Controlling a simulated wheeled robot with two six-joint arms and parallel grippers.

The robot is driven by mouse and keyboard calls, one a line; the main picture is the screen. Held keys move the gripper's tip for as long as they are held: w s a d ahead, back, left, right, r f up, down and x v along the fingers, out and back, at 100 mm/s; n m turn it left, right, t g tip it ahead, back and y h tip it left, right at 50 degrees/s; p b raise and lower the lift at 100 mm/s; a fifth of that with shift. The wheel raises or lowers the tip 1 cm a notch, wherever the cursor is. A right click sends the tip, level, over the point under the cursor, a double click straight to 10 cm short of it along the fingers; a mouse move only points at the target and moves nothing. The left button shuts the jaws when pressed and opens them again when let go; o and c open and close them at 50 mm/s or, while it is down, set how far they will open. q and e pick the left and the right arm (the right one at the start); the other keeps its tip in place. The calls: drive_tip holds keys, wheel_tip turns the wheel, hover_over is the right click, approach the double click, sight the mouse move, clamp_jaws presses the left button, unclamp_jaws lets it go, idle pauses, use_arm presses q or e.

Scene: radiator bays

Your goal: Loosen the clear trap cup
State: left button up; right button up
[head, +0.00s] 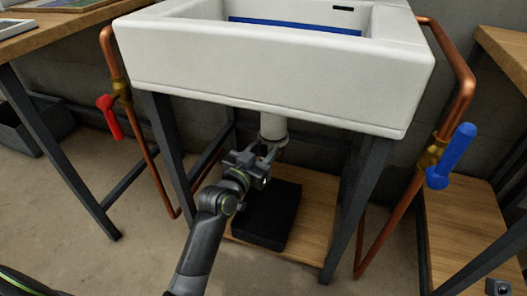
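The white drain pipe (273,125) comes down from the underside of the sink, with a grey collar at its lower end. I cannot make out the clear trap cup; the place below the collar is largely covered by my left gripper. My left gripper (264,150) reaches up to just below the pipe's end, its fingers apart. I cannot tell whether they touch anything.
A black tray (268,214) lies on the wooden shelf (318,205) below the pipe. Dark legs (355,205) flank the space under the white sink (270,75). Copper pipes carry a red valve handle (109,117) at left and a blue one (451,155) at right.

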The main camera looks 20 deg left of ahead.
use_arm(q)
drive_tip(key=shift+w, duration=0.1)
drive_tip(key=shift+c, duration=0.4)
clamp_jaws()
